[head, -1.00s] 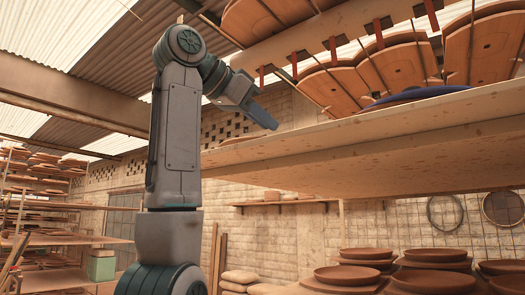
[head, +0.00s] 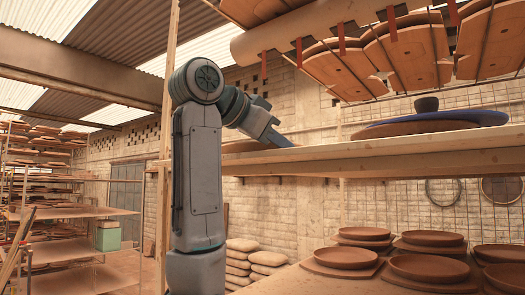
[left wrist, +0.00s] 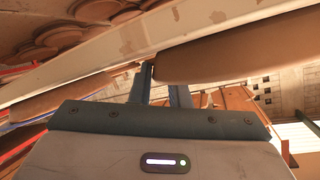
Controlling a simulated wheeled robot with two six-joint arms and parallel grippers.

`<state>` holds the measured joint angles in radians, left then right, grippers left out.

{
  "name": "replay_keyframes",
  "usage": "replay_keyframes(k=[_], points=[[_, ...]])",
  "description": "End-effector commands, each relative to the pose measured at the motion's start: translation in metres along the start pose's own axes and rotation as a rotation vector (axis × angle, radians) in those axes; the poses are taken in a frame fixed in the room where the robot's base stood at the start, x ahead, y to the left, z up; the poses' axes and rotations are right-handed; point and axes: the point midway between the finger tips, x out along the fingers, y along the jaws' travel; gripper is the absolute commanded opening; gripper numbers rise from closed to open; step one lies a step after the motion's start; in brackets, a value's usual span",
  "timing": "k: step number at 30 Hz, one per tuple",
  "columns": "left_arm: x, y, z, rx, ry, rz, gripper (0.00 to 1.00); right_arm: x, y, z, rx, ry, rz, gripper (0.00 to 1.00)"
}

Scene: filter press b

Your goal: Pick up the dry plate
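A brown clay plate (head: 240,146) lies on the upper wooden shelf in the head view, partly hidden by my left gripper (head: 284,139). A brown rounded edge, apparently this plate (left wrist: 235,48), is close to the fingertips in the left wrist view. My left gripper also shows there (left wrist: 162,80); its two fingers are apart, with a gap between them. I cannot tell whether a finger touches the plate. Another brown plate (head: 395,130) lies farther right on the shelf, beside a blue disc (head: 450,118). No view shows which plate is dry. My right gripper is out of view.
The upper shelf board (head: 400,150) runs across the right half. A small dark bowl (head: 427,104) stands near the blue disc. Several plates (head: 430,268) sit on a lower table. A rack (head: 75,230) stands at the left.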

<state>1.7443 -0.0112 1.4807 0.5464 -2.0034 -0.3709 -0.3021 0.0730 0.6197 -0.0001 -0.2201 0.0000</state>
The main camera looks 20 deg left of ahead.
Motion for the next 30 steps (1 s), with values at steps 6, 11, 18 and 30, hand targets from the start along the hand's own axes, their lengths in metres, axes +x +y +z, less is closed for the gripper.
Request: replay_keyframes(k=[6,11,18,30], points=[[0.000,0.000,0.000,0.000,0.000,0.000,0.04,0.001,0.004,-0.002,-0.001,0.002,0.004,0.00],[0.000,0.000,0.000,0.001,0.002,-0.001,0.00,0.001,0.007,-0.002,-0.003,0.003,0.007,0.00],[0.000,0.000,0.000,0.000,0.000,0.000,0.00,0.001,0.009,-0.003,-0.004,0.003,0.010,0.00],[-0.009,-0.007,-0.018,0.002,0.001,-0.002,0.00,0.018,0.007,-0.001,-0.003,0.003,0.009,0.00]])
